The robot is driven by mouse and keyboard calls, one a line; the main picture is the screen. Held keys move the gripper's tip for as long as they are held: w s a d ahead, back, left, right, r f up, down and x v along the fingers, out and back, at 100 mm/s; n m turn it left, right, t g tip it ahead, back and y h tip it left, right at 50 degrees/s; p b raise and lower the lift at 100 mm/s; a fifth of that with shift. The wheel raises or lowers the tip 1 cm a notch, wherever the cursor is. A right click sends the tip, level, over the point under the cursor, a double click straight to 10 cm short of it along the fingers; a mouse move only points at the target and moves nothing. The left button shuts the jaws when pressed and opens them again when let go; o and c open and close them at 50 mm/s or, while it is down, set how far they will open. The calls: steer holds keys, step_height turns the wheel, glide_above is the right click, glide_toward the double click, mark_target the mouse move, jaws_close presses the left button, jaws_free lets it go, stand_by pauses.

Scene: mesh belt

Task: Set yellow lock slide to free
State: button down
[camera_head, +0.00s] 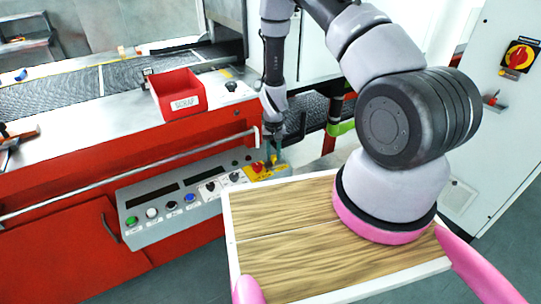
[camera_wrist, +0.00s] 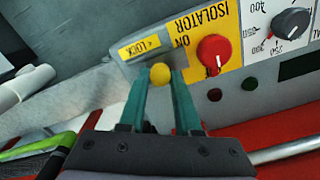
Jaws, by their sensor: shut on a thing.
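The yellow lock slide shows as a round yellow knob (camera_wrist: 160,74) in the wrist view, just below a grey bar with a yellow label reading LOCK and an arrow (camera_wrist: 140,47). My gripper (camera_wrist: 161,82) has its two teal fingers on either side of the knob, shut on it. In the head view my gripper (camera_head: 270,152) reaches down to the right end of the grey control panel (camera_head: 150,235). The knob is too small to tell apart there. The red isolator switch (camera_wrist: 213,50) on its yellow plate sits right of my fingers in the wrist view.
The panel carries several buttons and dials, including a black dial (camera_wrist: 291,22). A red SCRAP bin (camera_head: 178,93) stands on the machine above. A wooden-topped surface (camera_head: 285,245) lies in front. A white cabinet with a red rotary switch (camera_head: 518,57) is at right.

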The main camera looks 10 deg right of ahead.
steer(key=shift+w+d, duration=0.2)
steer(key=shift+d, duration=0.4)
steer(key=shift+w+d, duration=0.2)
steer(key=shift+d, duration=0.35)
steer(key=c, duration=0.6)
jaws_free()
steer(key=shift+d, duration=0.1)
steer(key=shift+r, duration=0.15)
step_height(320, 180, up, 11)
steer(key=shift+f, duration=0.2)
steer(key=shift+r, duration=0.1)
